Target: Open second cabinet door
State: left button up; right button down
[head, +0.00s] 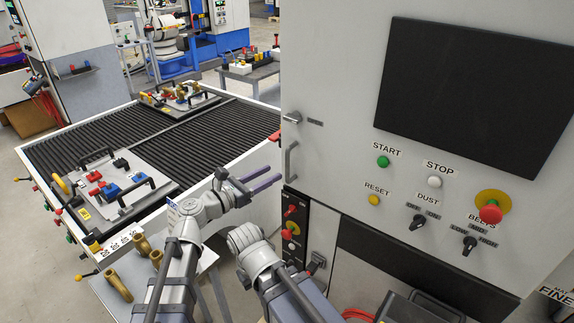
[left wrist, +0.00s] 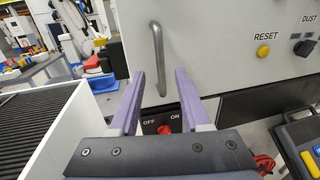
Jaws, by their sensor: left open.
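A large light-grey cabinet (head: 340,150) fills the right of the head view. A vertical metal bar handle (head: 291,160) is on its left edge; it also shows in the left wrist view (left wrist: 157,58). The panel carrying this handle looks closed. My left gripper (head: 278,178) is open and empty, its purple fingers pointing at the cabinet just below and left of the handle. In the left wrist view the handle stands beyond the fingertips (left wrist: 160,75), in line with the gap between them, and does not appear to be held. I cannot make out my right gripper.
A lower dark panel with a red switch (head: 291,210) is under the handle. Control buttons and a black screen (head: 470,90) are on the cabinet front. A white-framed table (head: 225,165) with black ridged top and fixtures stands left, close to my left arm.

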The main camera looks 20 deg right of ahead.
pick_arm(q)
send_over(287, 182)
jog(key=shift+w+d, duration=0.2)
jog(key=shift+w, duration=0.15)
grip_shut()
dwell(0.4)
dwell(1.1)
